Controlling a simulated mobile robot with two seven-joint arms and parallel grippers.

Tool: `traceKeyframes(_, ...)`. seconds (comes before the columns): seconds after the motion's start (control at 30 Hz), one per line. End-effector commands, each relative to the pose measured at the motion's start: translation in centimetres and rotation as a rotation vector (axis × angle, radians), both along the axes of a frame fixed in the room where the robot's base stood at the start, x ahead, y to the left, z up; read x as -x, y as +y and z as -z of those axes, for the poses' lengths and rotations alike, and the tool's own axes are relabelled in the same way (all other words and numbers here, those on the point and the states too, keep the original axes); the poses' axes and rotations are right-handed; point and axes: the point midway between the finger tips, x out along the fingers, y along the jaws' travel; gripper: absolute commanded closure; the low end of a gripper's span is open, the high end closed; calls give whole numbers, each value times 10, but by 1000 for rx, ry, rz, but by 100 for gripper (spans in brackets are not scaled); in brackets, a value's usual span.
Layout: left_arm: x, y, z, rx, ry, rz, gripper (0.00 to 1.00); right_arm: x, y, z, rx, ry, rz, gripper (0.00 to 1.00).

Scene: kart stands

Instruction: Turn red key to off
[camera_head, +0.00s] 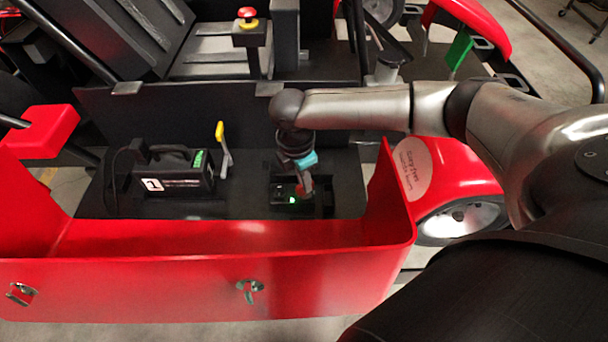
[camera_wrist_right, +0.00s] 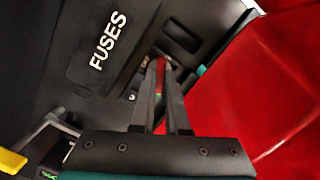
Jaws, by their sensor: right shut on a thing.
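The red key (camera_head: 306,189) sits at the dark switch panel (camera_head: 283,197) in the kart's open side compartment. It shows as a thin red strip between the fingers in the right wrist view (camera_wrist_right: 159,72). My right gripper (camera_head: 303,180) reaches down from above and is shut on the red key. A green light (camera_head: 292,200) glows on the panel beside the key. The fingers hide most of the key and its markings, so I cannot read its position. My left gripper is not in view.
A black lid marked FUSES (camera_wrist_right: 112,42) is close to the right fingers. A red side panel (camera_head: 200,285) walls the compartment in front. A black charger-like box (camera_head: 175,172) and a yellow-handled lever (camera_head: 220,132) stand to the left. A red stop button (camera_head: 247,13) is behind.

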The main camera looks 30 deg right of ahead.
Motion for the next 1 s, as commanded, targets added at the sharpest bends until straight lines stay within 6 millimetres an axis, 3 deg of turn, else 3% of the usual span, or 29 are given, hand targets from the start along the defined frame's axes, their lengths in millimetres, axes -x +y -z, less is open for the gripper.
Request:
traceKeyframes(0.43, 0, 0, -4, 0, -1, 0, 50, 1, 0, 0, -1, 2, -39, 100)
traceKeyframes(1.0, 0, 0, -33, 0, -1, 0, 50, 2, 0, -1, -1, 4, -446, 100)
